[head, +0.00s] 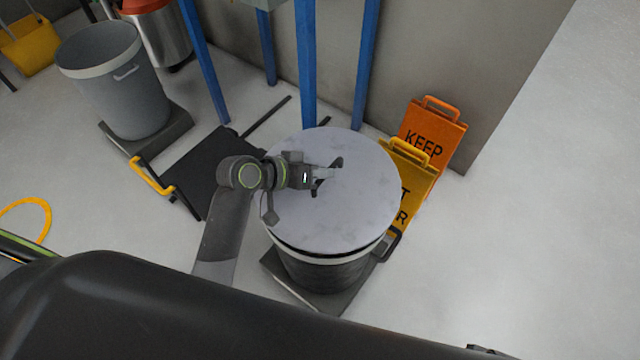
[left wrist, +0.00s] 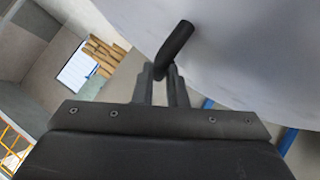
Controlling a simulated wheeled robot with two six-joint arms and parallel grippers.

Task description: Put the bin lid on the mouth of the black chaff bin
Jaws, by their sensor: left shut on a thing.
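The bin lid (head: 355,215) is a round pale grey disc with a dark handle, and it lies over the mouth of the black chaff bin (head: 325,276). A dark line shows between the lid's front edge and the bin's white rim; I cannot tell whether the lid rests on the rim all round. My left gripper (head: 325,174) is shut on the lid's handle near the middle of the disc. In the left wrist view the fingers (left wrist: 168,82) hold the dark handle (left wrist: 176,46), with the pale lid (left wrist: 255,45) behind. The bin's mouth is hidden under the lid.
The bin stands on a dark grey base (head: 300,288). Orange (head: 432,135) and yellow (head: 408,180) warning signs stand close at its right. Blue posts (head: 305,65) rise behind. A grey bin (head: 115,90) stands at the upper left. The floor at the right is clear.

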